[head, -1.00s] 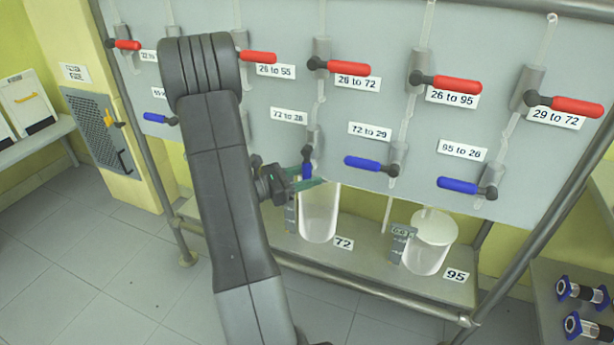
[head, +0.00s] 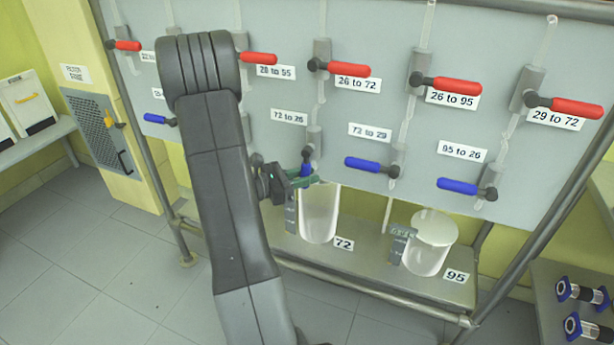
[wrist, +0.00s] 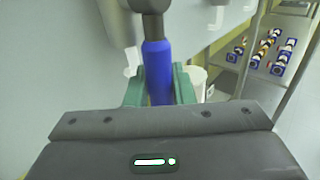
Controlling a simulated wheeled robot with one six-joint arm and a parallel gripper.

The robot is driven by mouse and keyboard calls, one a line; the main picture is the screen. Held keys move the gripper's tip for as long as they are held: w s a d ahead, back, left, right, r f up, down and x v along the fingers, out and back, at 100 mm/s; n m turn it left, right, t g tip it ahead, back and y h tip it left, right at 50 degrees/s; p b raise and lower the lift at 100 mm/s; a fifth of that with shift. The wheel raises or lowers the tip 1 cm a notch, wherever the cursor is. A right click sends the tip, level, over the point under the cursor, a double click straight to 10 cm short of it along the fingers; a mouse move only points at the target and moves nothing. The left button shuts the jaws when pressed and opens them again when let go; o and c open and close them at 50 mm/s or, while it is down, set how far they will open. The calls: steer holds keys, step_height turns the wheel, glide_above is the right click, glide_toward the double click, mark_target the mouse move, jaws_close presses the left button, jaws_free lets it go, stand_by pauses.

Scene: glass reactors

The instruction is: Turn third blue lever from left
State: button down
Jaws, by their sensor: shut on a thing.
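The blue lever (head: 305,168) under the "72 to 26" label points almost straight down from its dark pivot, tilted slightly left at its lower end. My gripper (head: 306,181) is at its lower end, with green fingers shut on the handle. In the wrist view, the blue handle (wrist: 157,70) stands between the two green fingers of my gripper (wrist: 158,88). Other blue levers lie roughly level: one at far left (head: 155,119), one under "72 to 29" (head: 370,165) and one under "95 to 26" (head: 462,187). My arm hides part of the panel between the far-left lever and the held one.
Red levers (head: 455,86) run in a row above on the grey panel (head: 270,15). Glass vessels labelled 72 (head: 320,222) and 95 (head: 426,257) stand below on a metal shelf (head: 370,262). A metal frame post (head: 540,190) slants at right.

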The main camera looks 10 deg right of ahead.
steer(key=w+a+r+m+t+y+b, duration=0.3)
steer(key=a+r+m+y, duration=0.3)
steer(key=y, duration=0.6)
steer(key=shift+w+r+m+t, duration=0.5)
steer(key=shift+r+m, duration=0.2)
steer(key=shift+m, duration=0.6)
steer(key=c, duration=1.3)
jaws_free()
steer(key=shift+d, duration=0.1)
steer(key=shift+o, duration=0.2)
steer(key=p+v, duration=0.3)
steer(key=v, duration=1.1)
steer(key=shift+d, duration=0.15)
steer(key=shift+f, duration=0.1)
